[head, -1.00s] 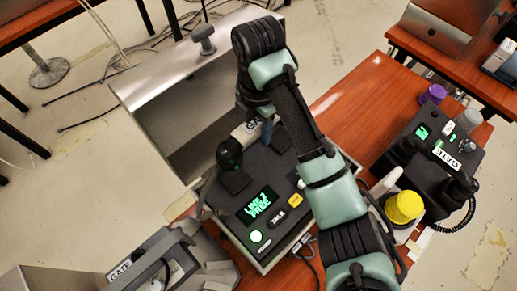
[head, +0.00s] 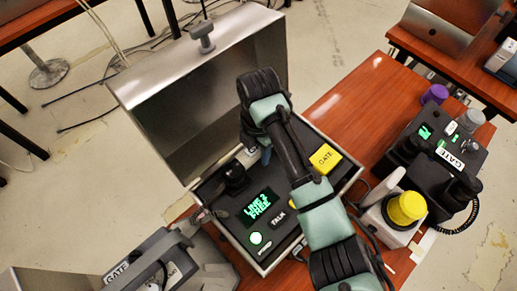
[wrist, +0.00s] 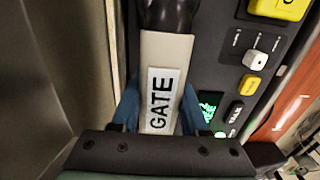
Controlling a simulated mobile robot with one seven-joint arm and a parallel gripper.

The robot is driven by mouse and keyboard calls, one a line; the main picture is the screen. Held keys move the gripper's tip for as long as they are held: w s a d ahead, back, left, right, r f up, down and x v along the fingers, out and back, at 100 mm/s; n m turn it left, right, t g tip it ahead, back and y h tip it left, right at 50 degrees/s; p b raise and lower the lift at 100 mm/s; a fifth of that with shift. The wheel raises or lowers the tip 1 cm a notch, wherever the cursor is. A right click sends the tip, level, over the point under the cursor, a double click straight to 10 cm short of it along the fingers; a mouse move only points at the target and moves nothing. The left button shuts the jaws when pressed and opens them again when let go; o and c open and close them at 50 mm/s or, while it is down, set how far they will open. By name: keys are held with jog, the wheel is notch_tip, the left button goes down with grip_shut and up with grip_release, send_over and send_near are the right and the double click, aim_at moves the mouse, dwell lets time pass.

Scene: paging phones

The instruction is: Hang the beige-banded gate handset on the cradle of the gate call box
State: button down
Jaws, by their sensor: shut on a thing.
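The gate call box (head: 290,235) is a dark panel with a green screen reading "LINE 2 FREE", a TALK button and a yellow GATE plate (head: 325,157). The beige-banded handset has a black end (head: 235,179) over the panel's left side in the head view. In the wrist view its beige band (wrist: 165,55) carries a white GATE label. My gripper (wrist: 158,112) is shut on this band, a blue finger on each side. In the head view my gripper (head: 265,155) is low over the panel. The cradle is hidden under handset and arm; I cannot tell whether they touch.
An open metal lid (head: 200,60) stands behind the box. To the right are another black GATE phone (head: 450,165) with a coiled cord and a yellow-topped unit (head: 406,208). A grey GATE device (head: 150,258) stands at lower left. Bare table (head: 350,105) shows behind right.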

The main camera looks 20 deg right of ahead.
jog(key=shift+f, duration=0.1)
jog(key=shift+c, duration=2.1)
grip_release()
notch_tip(320, 180, up, 12)
jog(key=p, duration=0.2)
jog(key=shift+r+p, duration=0.2)
jog(key=shift+p, duration=0.1)
